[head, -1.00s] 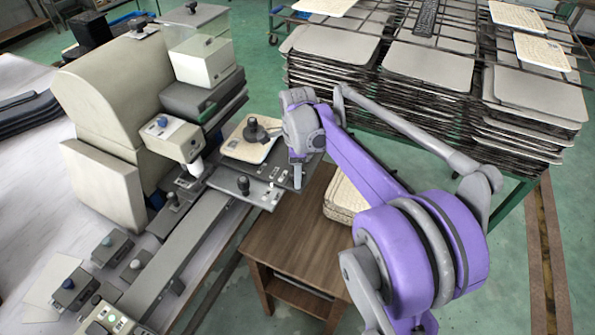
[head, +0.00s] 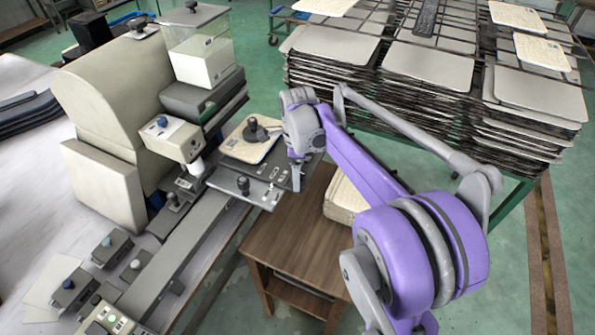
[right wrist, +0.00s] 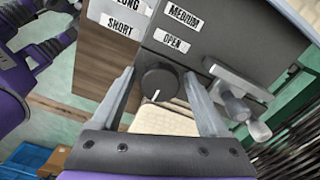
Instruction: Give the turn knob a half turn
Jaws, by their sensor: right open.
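The turn knob (right wrist: 158,82) is round and black, with a white pointer mark toward the bottom of the right wrist view. It sits on a grey panel face (right wrist: 215,45) with white labels reading LONG, SHORT, MEDIUM and OPEN. My right gripper (right wrist: 160,76) is open, with one finger on each side of the knob. I see gaps between the fingers and the knob, so it is not gripped. In the head view my right gripper (head: 296,177) is at the right end of the machine's tray panel (head: 262,190), and the knob is hidden there. My left gripper is not in view.
A metal lever (right wrist: 235,95) sticks out of the panel close to the right finger. Stacked grey boards (head: 430,75) fill the back right. Green floor is open between.

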